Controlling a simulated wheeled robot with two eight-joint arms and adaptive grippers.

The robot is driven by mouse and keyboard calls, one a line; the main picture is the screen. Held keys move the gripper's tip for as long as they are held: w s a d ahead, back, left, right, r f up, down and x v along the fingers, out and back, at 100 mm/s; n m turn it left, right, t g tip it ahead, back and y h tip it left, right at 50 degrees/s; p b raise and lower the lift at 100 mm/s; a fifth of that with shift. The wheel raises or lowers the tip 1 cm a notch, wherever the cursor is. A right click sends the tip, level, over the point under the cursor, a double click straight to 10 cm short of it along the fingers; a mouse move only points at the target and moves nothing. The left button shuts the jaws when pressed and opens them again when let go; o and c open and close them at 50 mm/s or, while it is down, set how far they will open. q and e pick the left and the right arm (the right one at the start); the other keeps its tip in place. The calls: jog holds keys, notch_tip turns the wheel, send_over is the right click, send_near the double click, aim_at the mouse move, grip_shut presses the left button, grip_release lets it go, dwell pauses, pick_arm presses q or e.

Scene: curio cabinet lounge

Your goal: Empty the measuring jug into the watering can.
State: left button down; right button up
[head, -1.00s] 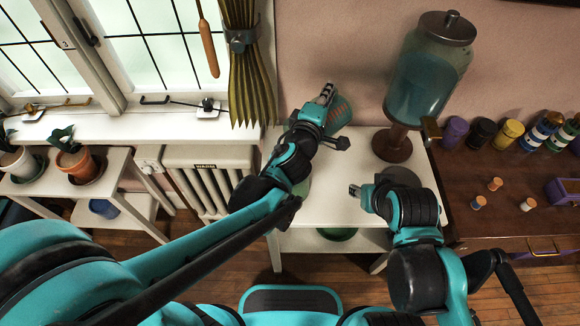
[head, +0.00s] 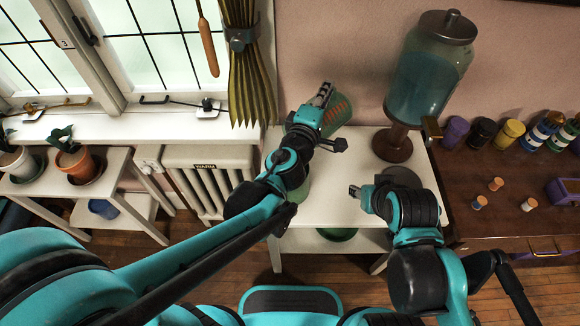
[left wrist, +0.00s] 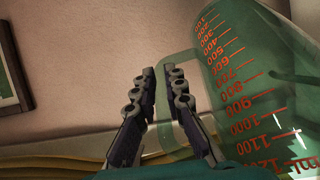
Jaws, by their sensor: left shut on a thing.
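The measuring jug is clear green with red markings. In the head view the jug (head: 338,109) is held above the back of the white table, tilted and partly hidden by my left gripper (head: 322,95). In the left wrist view the jug (left wrist: 250,100) fills the right side, and my left gripper (left wrist: 163,85) is shut on its handle. A pale green thing (head: 301,190) on the table is mostly hidden behind my left arm; I cannot tell whether it is the watering can. My right gripper (head: 355,190) is low over the table, apart from the jug; its jaws are too small to read.
A glass dispenser of blue liquid (head: 420,85) stands at the table's back right. A dark wooden cabinet (head: 480,220) with jars and corks is to the right. A radiator (head: 205,160), curtain (head: 250,80) and plant stand are to the left. A green object (head: 337,234) is under the table.

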pick_arm(q)
jog(key=shift+w+d+r+p, duration=1.25)
jog(key=shift+w+d+r, duration=0.55)
jog(key=shift+r, duration=0.25)
pick_arm(e)
notch_tip(320, 180, up, 2)
jog(key=shift+r, duration=0.2)
pick_arm(q)
jog(key=shift+a+f, duration=0.1)
pick_arm(e)
jog(key=shift+s, duration=0.1)
